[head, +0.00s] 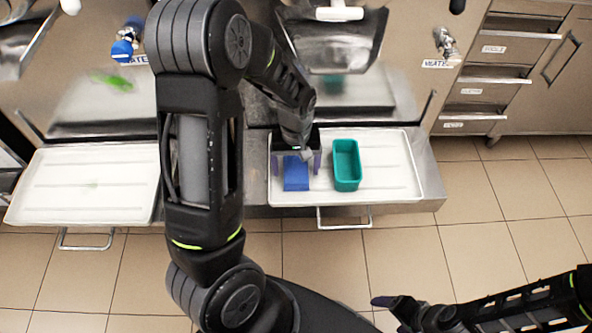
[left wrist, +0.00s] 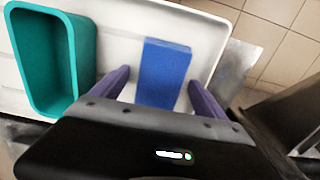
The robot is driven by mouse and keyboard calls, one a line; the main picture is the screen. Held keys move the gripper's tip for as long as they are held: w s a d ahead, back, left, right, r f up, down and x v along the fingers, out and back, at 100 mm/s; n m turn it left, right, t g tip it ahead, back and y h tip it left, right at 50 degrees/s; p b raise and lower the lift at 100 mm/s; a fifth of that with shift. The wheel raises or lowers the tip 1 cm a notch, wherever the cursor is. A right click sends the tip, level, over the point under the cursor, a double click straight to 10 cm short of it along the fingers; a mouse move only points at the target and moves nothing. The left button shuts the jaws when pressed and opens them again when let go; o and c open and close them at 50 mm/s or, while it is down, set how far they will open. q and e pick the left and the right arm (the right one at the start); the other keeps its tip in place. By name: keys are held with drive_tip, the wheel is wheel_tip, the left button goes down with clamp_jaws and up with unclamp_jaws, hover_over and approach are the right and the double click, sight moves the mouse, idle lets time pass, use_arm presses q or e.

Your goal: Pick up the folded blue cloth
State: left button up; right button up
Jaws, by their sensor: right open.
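The folded blue cloth (head: 296,174) lies flat on the right-hand white tray (head: 394,181), a plain blue rectangle. It also shows in the left wrist view (left wrist: 164,74). My left gripper (head: 296,166) is open above the tray, its purple fingers on either side of the cloth. In the left wrist view its fingers (left wrist: 156,92) stand apart, with a gap to the cloth on each side. Whether the fingertips touch the tray I cannot tell. My right gripper (head: 386,302) is over the floor at the lower right, away from the tray.
A green rectangular container (head: 346,166) stands on the same tray, just right of the cloth and my left gripper; it also shows in the left wrist view (left wrist: 70,50). A second white tray (head: 85,190) is at the left. The tray's right part is clear.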

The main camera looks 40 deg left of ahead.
sight(296, 168)
use_arm(q)
drive_tip(key=c, duration=1.3)
drive_tip(key=shift+r, duration=0.1)
drive_tip(key=shift+c, duration=0.2)
wheel_tip(296, 168, up, 10)
drive_tip(key=p, duration=0.1)
drive_tip(key=shift+p, duration=0.4)
